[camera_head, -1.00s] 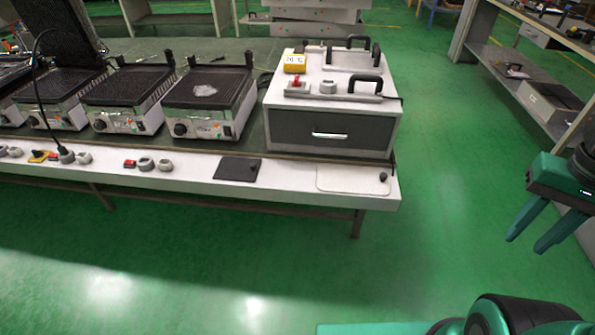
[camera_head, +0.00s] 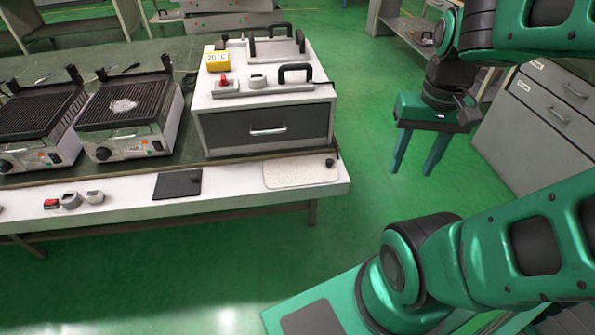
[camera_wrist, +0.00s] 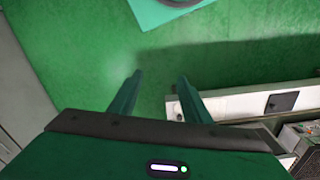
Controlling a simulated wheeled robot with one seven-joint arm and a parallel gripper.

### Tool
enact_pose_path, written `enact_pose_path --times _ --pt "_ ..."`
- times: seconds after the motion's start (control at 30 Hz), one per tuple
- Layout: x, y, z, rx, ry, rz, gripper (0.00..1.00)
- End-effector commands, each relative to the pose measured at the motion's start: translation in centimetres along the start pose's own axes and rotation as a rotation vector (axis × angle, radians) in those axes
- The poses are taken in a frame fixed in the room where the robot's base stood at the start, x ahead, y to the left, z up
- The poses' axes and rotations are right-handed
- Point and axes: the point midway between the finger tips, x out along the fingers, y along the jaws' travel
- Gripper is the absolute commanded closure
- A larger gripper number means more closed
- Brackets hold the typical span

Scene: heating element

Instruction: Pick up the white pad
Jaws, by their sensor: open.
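The white pad (camera_head: 296,173) lies flat at the right end of the white front ledge (camera_head: 235,192) of the long table, with a small dark knob at its right back corner. My gripper (camera_head: 414,168) is open and empty, fingers pointing down, over the green floor to the right of the pad and apart from it. In the wrist view my gripper (camera_wrist: 160,79) shows both fingers spread over bare floor. The ledge crosses the right side there, and the right finger partly hides its near end, where a pale patch and dark knob show.
A black pad (camera_head: 178,184) lies left of the white one. A white box with a grey drawer (camera_head: 265,128) and black handles stands just behind. Grills (camera_head: 128,115) stand to its left. A drawer cabinet (camera_head: 535,125) is at the right. Floor between table and cabinet is clear.

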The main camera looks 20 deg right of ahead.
Motion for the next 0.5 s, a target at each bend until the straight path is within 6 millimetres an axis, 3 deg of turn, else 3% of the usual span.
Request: enact_pose_path --times 0.27,0.5 --pt "3.5 -2.7 -8.3 -0.074 0.092 0.059 0.56" --pt "8.7 -5.6 -16.3 -0.158 0.190 0.066 0.56"
